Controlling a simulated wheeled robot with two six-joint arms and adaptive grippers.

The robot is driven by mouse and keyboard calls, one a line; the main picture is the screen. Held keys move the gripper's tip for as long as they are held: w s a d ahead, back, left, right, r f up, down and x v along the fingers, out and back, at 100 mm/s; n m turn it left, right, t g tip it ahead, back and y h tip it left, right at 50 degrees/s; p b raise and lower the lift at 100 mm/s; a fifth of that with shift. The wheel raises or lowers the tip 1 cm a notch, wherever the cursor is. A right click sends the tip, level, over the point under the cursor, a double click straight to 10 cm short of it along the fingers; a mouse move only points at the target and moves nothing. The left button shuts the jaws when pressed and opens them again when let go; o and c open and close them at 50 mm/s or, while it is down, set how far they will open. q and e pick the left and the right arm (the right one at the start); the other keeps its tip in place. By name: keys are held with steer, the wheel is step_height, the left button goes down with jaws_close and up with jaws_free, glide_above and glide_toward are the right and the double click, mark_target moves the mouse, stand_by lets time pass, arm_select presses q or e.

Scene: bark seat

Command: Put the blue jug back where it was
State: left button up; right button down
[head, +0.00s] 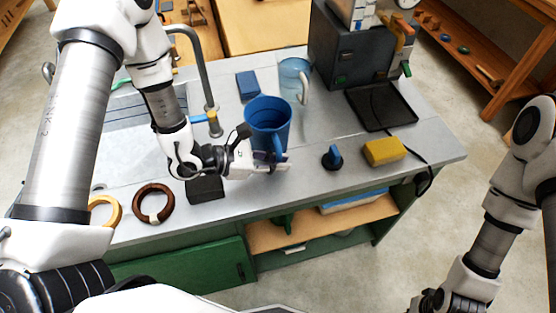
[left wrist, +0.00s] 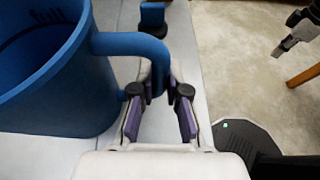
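The blue jug (head: 268,115) stands upright near the middle of the counter, with its handle (head: 278,147) toward the front. In the left wrist view the jug (left wrist: 60,85) fills the left side, its handle (left wrist: 130,43) curving down between my fingers. My left gripper (head: 275,164) is at the handle. Its purple-padded fingers (left wrist: 160,88) close in on both sides of it. I cannot tell whether the jug's base touches the counter. My right gripper (head: 440,301) is at the bottom edge of the head view, mostly cut off, away from the counter.
A pale blue jug (head: 295,72) stands behind the blue jug, beside a dark grey machine (head: 336,58). A black tray (head: 382,107), yellow sponge (head: 384,151) and small blue-handled item (head: 333,157) lie right. A tap (head: 205,75), black block (head: 205,189) and brown ring (head: 153,203) are left.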

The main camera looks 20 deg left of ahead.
arm_select(q)
steer(key=o, duration=0.4)
steer(key=shift+w, duration=0.1)
steer(key=shift+r+p, duration=0.2)
steer(key=shift+p, duration=0.1)
steer(key=shift+a, duration=0.2)
steer(key=v, duration=0.6)
steer(key=shift+d+r, duration=0.1)
steer(key=p+v, duration=0.2)
steer(key=v, duration=0.3)
steer(key=shift+s+a+r, duration=0.1)
steer(key=shift+s+a, duration=0.15)
steer(key=shift+s, duration=0.1)
